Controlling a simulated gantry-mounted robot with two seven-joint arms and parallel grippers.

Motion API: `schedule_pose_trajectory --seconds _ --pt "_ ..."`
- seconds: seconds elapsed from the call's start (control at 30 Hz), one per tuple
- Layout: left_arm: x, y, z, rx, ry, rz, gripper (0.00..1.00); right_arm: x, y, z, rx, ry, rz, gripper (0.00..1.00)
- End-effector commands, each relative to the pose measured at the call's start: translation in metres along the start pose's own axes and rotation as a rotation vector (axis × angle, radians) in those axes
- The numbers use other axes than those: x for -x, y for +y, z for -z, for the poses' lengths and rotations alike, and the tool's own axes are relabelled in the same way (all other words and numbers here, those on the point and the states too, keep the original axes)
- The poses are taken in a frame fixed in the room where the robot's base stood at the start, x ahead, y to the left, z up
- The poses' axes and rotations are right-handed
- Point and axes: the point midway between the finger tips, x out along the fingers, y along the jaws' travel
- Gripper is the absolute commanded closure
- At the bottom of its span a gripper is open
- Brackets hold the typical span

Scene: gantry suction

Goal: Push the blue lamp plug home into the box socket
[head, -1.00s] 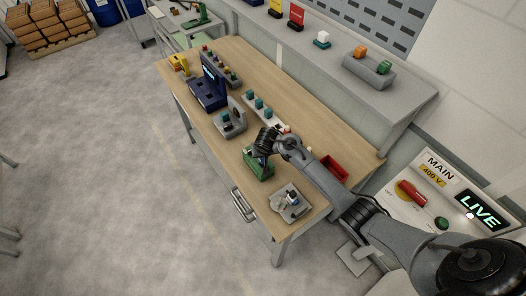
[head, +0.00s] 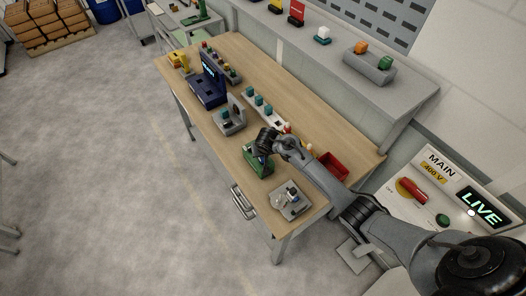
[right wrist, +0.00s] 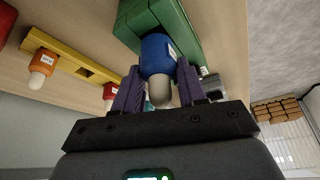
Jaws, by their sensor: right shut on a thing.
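The blue lamp plug (right wrist: 158,56) shows in the right wrist view, with a rounded white end towards the camera and a small white label on its side. My right gripper (right wrist: 160,82) is shut on it, one purple finger on each side. The plug's far end is against or close to the green box (right wrist: 172,22); how deep it sits in the socket is hidden. In the head view the green box (head: 258,165) stands on the bench, with my right gripper (head: 262,148) right over it, hiding the plug. My left gripper is out of view.
In the right wrist view, a yellow rack (right wrist: 72,62) with orange and red lamp plugs lies left of the green box. In the head view, a grey fixture (head: 290,200) stands near the bench's front corner and a red bin (head: 333,167) behind my right arm.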

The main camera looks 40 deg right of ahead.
Motion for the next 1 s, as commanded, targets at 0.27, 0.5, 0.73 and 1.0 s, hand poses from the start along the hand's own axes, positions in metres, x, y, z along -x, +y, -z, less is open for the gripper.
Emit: schedule_pose_trajectory --seconds 0.27,0.5,0.73,1.0 --pt "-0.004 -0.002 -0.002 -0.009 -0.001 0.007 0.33 -0.009 0.0 -0.003 0.0 0.001 0.001 0.56" --pt "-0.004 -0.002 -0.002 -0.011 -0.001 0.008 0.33 -0.009 0.0 -0.003 0.0 0.001 0.001 0.29" --pt "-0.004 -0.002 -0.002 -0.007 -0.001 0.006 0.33 -0.008 0.0 -0.004 0.0 0.0 0.001 0.29" --pt "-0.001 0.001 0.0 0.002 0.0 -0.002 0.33 0.015 -0.001 -0.004 0.0 0.001 0.003 0.29"
